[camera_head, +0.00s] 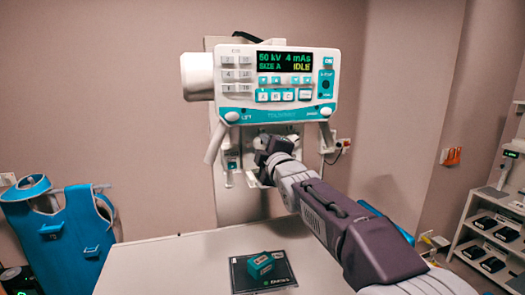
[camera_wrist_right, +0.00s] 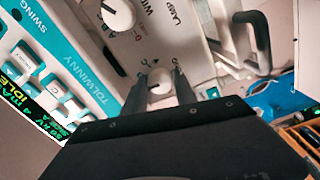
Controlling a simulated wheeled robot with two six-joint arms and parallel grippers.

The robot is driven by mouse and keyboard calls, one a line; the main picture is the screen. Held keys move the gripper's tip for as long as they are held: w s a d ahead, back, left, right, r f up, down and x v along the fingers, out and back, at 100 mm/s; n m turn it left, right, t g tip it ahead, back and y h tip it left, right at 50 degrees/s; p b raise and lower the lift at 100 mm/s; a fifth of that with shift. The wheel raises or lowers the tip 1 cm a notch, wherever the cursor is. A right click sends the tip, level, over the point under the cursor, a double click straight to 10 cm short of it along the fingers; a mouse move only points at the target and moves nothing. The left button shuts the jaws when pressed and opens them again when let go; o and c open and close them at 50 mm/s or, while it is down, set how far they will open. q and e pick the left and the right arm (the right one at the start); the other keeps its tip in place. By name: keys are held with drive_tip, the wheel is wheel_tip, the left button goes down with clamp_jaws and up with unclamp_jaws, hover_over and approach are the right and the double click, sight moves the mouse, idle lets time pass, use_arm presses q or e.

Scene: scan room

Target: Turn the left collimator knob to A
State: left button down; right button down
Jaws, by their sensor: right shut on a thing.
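My right gripper (camera_head: 268,172) reaches up to the collimator below the console in the head view, and its wrist hides most of the collimator face. In the right wrist view my right gripper (camera_wrist_right: 160,92) has its two dark fingers on either side of a white round knob (camera_wrist_right: 159,82) and is shut on it. This is the left collimator knob; the picture is turned, so the other white knob (camera_wrist_right: 117,14) shows above it. Small marks surround the held knob, but I cannot read its setting. My left gripper is not in view.
The console (camera_head: 285,85) above reads IDLE, with handles hanging at both sides. A table (camera_head: 190,262) below carries a black panel (camera_head: 240,277) with a teal box (camera_head: 260,264). A blue apron (camera_head: 62,235) hangs at left; a shelf (camera_head: 490,235) stands at right.

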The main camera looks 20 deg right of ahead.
idle(0.4)
drive_tip(key=c, duration=1)
unclamp_jaws()
drive_tip(key=s, duration=0.1)
drive_tip(key=s+b, duration=0.1)
drive_tip(key=s, duration=0.1)
drive_tip(key=s+b, duration=0.1)
drive_tip(key=shift+s+f, duration=0.25)
drive_tip(key=shift+s, duration=0.05)
approach(262, 146)
drive_tip(key=shift+r, duration=0.1)
drive_tip(key=shift+w, duration=0.1)
